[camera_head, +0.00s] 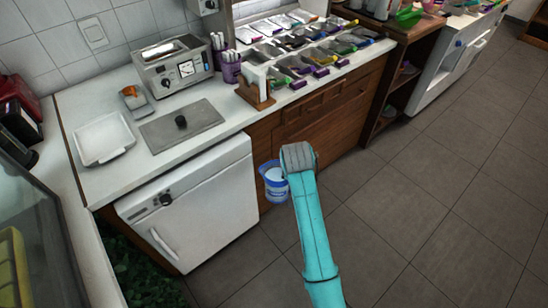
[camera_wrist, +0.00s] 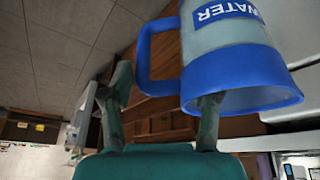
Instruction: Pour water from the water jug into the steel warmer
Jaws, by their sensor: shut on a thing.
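The water jug (camera_head: 275,187), pale with blue bands and a "WATER" label, hangs in front of the counter, over the floor. It looks roughly upright. It fills the upper right of the wrist view (camera_wrist: 225,42). My gripper (camera_wrist: 165,90) is shut on the jug, with its fingers around the blue handle; in the head view my wrist hides the fingers. A flat grey steel lid with a black knob (camera_head: 181,122) lies on the counter, left of the jug. A steel appliance with a dial (camera_head: 178,66) stands behind it. I cannot tell which is the steel warmer.
A white tray (camera_head: 102,138) sits on the counter left of the lid. A wooden napkin holder (camera_head: 256,92) and a purple utensil cup (camera_head: 229,72) stand to the right. The white cabinet (camera_head: 190,205) is below the counter. The floor (camera_head: 430,210) at right is clear.

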